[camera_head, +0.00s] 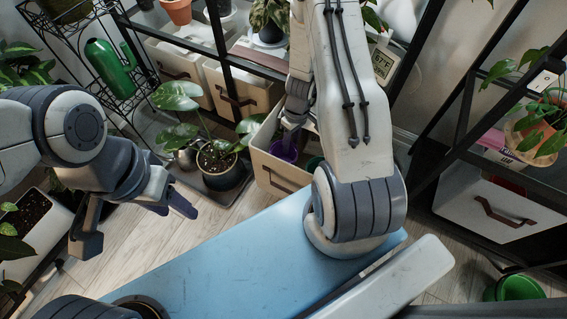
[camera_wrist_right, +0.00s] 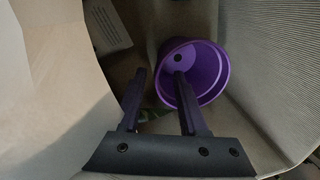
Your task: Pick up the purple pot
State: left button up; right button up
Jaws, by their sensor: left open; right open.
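The purple pot (camera_head: 284,151) is in an open beige bin (camera_head: 283,178) on the floor. In the right wrist view the pot (camera_wrist_right: 213,72) lies tilted, its mouth facing the camera, near the bin's right wall. My right gripper (camera_wrist_right: 159,74) is open and reaches down into the bin. One finger overlaps the pot's mouth and the other is left of its rim; I cannot tell whether they touch it. In the head view my right arm partly hides this gripper. My left gripper (camera_head: 133,224) is open and empty above the floor at left.
A potted plant (camera_head: 217,167) on a dark base stands left of the bin. A black shelf with bins (camera_head: 236,88) stands behind. A green bucket (camera_head: 515,289) is at lower right.

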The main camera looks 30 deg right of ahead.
aim_at(291, 148)
jog(key=f+b, duration=0.1)
jog(key=f, duration=0.1)
jog(key=f+b, duration=0.2)
jog(key=shift+s+a+f, duration=0.15)
jog(key=shift+a+f, duration=0.05)
jog(key=shift+f, duration=0.2)
grip_shut()
jog(key=shift+r, duration=0.1)
